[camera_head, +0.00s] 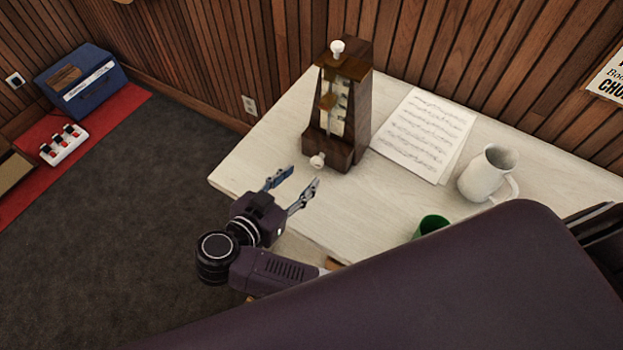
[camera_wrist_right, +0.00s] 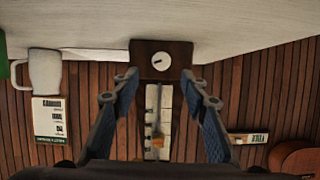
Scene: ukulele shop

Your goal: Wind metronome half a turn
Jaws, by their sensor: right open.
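The dark wooden metronome (camera_head: 358,110) stands upright on the white table. Its front shows a pale scale with a pendulum and a weight. A white winding knob (camera_head: 317,160) sits low on the front, and another white knob (camera_head: 337,47) is at the top. My right gripper (camera_head: 303,177) is open and empty, just in front of the low knob, fingers pointing at it. The right wrist view shows the scene upside down. There the round marked knob (camera_wrist_right: 160,61) lies ahead, between and beyond the fingertips (camera_wrist_right: 158,78), apart from them. My left gripper is in neither view.
On the table (camera_head: 262,165), sheet music (camera_head: 425,135) lies right of the metronome. A white mug (camera_head: 485,175) and a green cup (camera_head: 431,225) stand farther right. The slatted wood wall is close behind. A blue case (camera_head: 88,85) is on the floor at left.

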